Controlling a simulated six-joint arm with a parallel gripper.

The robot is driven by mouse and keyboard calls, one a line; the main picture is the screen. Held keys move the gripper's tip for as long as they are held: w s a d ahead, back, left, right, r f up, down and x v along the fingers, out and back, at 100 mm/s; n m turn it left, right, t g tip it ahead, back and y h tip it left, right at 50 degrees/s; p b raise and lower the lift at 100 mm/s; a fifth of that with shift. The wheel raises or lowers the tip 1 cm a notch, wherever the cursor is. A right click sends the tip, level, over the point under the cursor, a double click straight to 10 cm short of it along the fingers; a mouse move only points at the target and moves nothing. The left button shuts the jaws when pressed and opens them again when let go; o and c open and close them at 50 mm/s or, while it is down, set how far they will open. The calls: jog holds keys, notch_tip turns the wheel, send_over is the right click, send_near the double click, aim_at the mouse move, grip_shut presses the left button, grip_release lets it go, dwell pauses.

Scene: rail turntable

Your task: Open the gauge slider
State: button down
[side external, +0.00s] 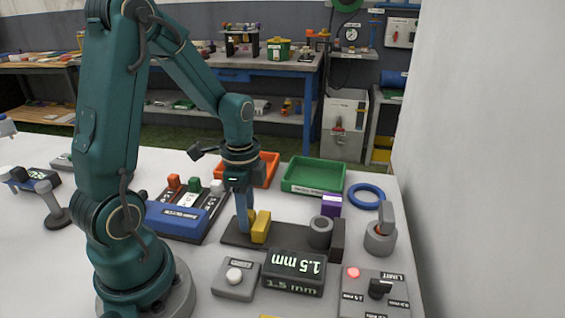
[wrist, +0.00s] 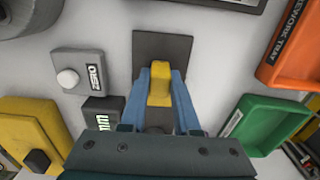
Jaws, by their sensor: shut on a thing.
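The gauge slider (side external: 261,228) is a yellow block on a dark base plate (side external: 285,240) in the side view. It also shows in the wrist view (wrist: 159,78), between my two blue fingers. My gripper (side external: 246,222) points down and is shut on the slider; the fingers partly hide it in the side view. A grey ring-shaped part (side external: 320,231) sits at the right end of the plate, against a dark upright block (side external: 338,238). The slider stands apart from it, with bare plate between. The display (side external: 294,268) in front reads 1.5 mm.
A grey box with a white button (side external: 236,278) stands front left of the display. A limit panel with a dark knob (side external: 378,290) is at front right. A green tray (side external: 314,176), an orange tray (side external: 262,168) and a blue ring (side external: 366,197) lie behind the gauge.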

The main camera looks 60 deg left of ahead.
jog(key=shift+a, duration=0.1)
jog(key=c, duration=0.6)
grip_release()
jog(key=shift+c, duration=0.2)
jog(key=shift+r, duration=2.55)
